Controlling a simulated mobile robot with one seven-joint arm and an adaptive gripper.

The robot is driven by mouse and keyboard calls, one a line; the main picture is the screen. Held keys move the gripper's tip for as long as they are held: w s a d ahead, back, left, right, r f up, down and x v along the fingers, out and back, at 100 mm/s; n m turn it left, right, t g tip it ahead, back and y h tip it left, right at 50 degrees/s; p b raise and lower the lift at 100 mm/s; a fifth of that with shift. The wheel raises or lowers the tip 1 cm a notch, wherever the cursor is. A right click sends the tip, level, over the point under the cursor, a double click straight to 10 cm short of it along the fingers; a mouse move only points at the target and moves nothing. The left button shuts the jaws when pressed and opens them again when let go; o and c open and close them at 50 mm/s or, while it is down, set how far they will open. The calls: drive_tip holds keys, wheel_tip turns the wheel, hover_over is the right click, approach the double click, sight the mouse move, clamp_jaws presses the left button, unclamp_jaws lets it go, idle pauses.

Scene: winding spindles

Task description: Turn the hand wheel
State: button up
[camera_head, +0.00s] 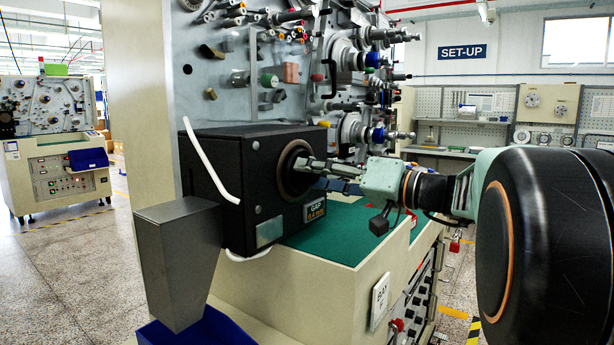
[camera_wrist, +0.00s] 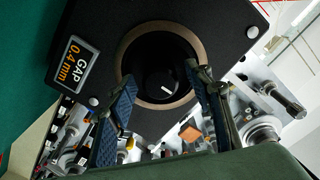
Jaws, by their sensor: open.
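The round black wheel (camera_head: 287,183) with a copper-coloured rim sits on the side face of a black box (camera_head: 225,165). The wrist view shows it nearly face-on, with a raised black knob (camera_wrist: 158,86) at its middle bearing a short white mark. My gripper (camera_head: 312,170) reaches in from the right, its fingers pointing at the wheel. In the wrist view my gripper (camera_wrist: 165,80) is open, one blue-padded finger on each side of the knob. I see a gap between the fingers and the knob; whether the fingertips touch the wheel face is unclear.
A "GAP 0.4 mm" label (camera_head: 314,210) is beside the wheel on the box. A grey chute (camera_head: 180,262) hangs left of it over a blue bin (camera_head: 205,330). Spindles and rollers (camera_head: 350,60) crowd the panel behind my gripper. A green work surface (camera_head: 335,235) lies below, mostly clear.

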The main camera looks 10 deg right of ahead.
drive_tip(key=c, duration=1.2)
drive_tip(key=shift+o, duration=0.2)
drive_tip(key=shift+m, duration=0.3)
drive_tip(key=shift+r+m+p, duration=0.15)
drive_tip(key=shift+m+p, duration=3.8)
drive_tip(key=shift+m, duration=6.05)
